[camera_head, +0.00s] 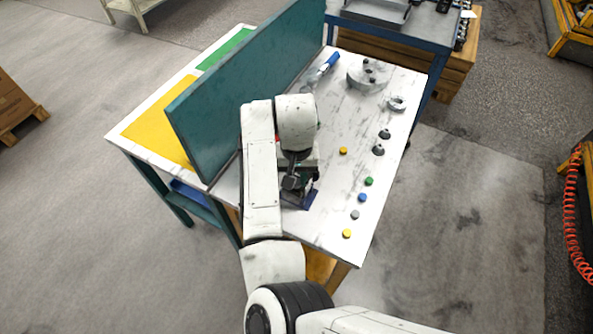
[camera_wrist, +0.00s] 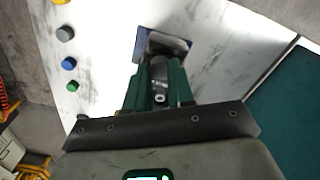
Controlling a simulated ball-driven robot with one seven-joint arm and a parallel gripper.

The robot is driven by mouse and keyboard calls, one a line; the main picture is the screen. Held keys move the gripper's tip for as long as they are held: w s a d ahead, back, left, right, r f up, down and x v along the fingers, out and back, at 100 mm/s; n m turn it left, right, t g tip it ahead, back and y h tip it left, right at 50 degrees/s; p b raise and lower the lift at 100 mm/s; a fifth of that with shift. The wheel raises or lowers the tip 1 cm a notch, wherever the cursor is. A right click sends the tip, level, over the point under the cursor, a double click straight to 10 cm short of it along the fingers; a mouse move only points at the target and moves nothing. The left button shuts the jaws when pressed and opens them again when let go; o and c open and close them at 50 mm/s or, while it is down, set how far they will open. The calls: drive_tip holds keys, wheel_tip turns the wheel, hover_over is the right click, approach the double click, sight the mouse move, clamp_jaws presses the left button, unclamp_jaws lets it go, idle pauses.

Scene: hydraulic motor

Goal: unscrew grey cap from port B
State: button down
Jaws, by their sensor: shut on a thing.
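My gripper (camera_wrist: 160,85) points down over the white table, its two green fingers close together. In the wrist view they are shut on a grey metal part (camera_wrist: 160,98), with a round, hollow end showing. I cannot tell whether this is the cap or the motor body. Just beyond the fingertips, a dark piece lies on a blue base (camera_wrist: 179,53); in the head view the blue base (camera_head: 311,201) peeks out beside my gripper (camera_head: 298,188). Port B is hidden. A loose grey cap (camera_head: 355,214) lies on the table to the right, also in the wrist view (camera_wrist: 65,33).
Blue (camera_head: 362,197), green (camera_head: 369,181) and yellow (camera_head: 347,233) caps line the table's right side. A teal panel (camera_head: 245,85) stands upright left of my arm. A grey flange (camera_head: 368,73), a ring (camera_head: 397,103) and a blue-handled tool (camera_head: 329,62) lie at the far end.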

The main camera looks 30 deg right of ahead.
drive_tip(key=shift+r+n, duration=0.15)
drive_tip(key=shift+n, duration=0.15)
drive_tip(key=shift+p, duration=0.6)
drive_tip(key=shift+n+p, duration=0.5)
drive_tip(key=shift+n, duration=0.7)
drive_tip(key=c, duration=1.2)
unclamp_jaws()
drive_tip(key=shift+p, duration=0.55)
